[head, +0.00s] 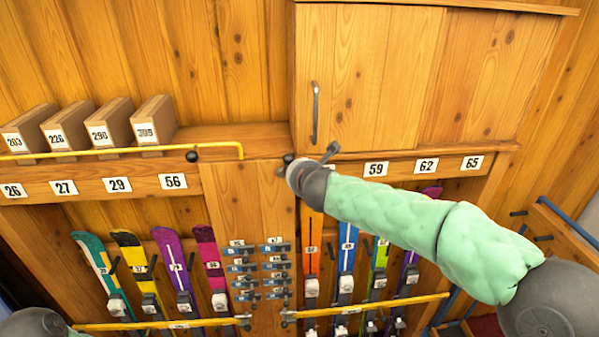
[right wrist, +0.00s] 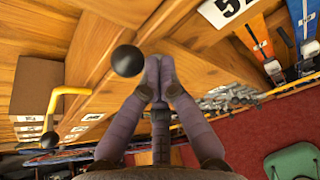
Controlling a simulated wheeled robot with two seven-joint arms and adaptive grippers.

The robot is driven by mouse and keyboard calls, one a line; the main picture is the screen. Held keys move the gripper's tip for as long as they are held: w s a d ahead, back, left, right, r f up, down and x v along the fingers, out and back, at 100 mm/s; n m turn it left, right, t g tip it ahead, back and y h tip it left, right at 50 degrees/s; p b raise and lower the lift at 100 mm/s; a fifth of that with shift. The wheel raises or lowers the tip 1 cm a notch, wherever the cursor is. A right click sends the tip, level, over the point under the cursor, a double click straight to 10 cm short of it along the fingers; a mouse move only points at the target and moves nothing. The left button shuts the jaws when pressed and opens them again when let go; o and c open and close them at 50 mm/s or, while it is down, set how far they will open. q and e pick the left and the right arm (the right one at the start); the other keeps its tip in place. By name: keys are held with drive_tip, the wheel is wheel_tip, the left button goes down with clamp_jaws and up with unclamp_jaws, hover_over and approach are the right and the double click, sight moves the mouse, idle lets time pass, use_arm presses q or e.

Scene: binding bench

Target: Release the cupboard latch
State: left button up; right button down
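The wooden cupboard (head: 385,75) is at the upper right of the head view. Its door has a vertical grey handle (head: 316,112) and looks closed. A small dark lever (head: 331,150) shows just below the handle, largely hidden by my right arm; I take it for part of the latch. My right gripper (head: 284,169) is at the cupboard's lower left corner. In the right wrist view its fingertips (right wrist: 158,62) are together, with nothing visible between them. A dark ball knob (right wrist: 128,60) is close beside them; I cannot tell whether they touch. My left gripper is out of view.
A yellow bar (head: 120,152) with a dark knob crosses in front of numbered wooden blocks (head: 108,122) at left. Skis (head: 175,265) stand in racks below, behind lower yellow bars (head: 375,305). Small labelled hooks (head: 258,268) line the middle post.

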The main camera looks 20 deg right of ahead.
drive_tip(key=shift+a+r, duration=0.25)
drive_tip(key=shift+f, duration=0.1)
idle(0.6)
